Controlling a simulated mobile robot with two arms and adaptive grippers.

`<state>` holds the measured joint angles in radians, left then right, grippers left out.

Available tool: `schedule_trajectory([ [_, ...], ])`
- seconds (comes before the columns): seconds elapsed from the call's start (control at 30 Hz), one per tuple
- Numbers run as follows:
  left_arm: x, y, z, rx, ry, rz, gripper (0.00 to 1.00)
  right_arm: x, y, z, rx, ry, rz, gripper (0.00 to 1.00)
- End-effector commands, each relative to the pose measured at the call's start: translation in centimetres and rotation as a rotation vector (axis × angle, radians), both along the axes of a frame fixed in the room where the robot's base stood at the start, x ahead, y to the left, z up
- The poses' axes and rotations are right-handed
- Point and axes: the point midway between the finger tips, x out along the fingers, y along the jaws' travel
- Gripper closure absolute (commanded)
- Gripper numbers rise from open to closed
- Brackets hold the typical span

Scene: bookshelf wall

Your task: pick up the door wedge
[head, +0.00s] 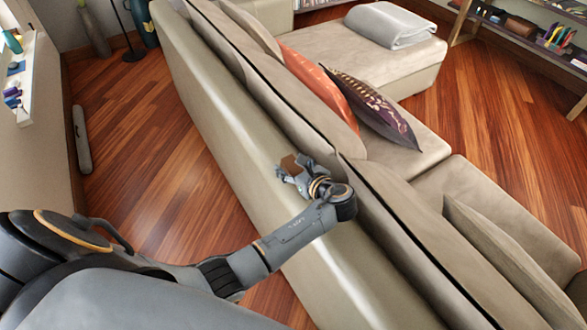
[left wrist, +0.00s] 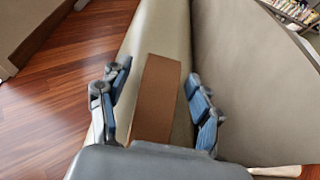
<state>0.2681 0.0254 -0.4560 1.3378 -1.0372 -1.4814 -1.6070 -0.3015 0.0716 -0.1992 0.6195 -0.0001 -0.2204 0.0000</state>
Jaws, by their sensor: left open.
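The door wedge is a brown block (head: 289,163) on the top of the beige sofa's back (head: 228,105). In the left wrist view the wedge (left wrist: 158,90) lies lengthwise between the two fingers. My left gripper (head: 288,175) is at the wedge, and it also shows in the left wrist view (left wrist: 159,76). Its blue-padded fingers are open, one on each side, with gaps to the wedge. The wedge's near end is hidden by the gripper's palm. My right gripper is not in view.
Sofa cushions rise right of the ledge. An orange pillow (head: 318,82) and a dark patterned pillow (head: 372,108) lean on the seat. A folded grey blanket (head: 390,25) lies at the far end.

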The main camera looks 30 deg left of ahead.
Motion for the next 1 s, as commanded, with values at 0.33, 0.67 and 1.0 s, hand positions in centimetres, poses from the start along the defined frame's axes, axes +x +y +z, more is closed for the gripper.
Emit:
schedule_trajectory([
  [0.33,0.0,0.0,-0.1,-0.001,0.001,0.0,0.62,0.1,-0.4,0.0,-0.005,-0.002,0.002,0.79],
  [0.67,0.0,0.0,0.0,0.0,-0.001,0.0,0.96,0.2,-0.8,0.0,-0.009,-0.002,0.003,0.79],
  [1.0,0.1,0.1,1.6,-0.002,-0.005,0.001,0.96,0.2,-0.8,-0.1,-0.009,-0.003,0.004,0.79],
])
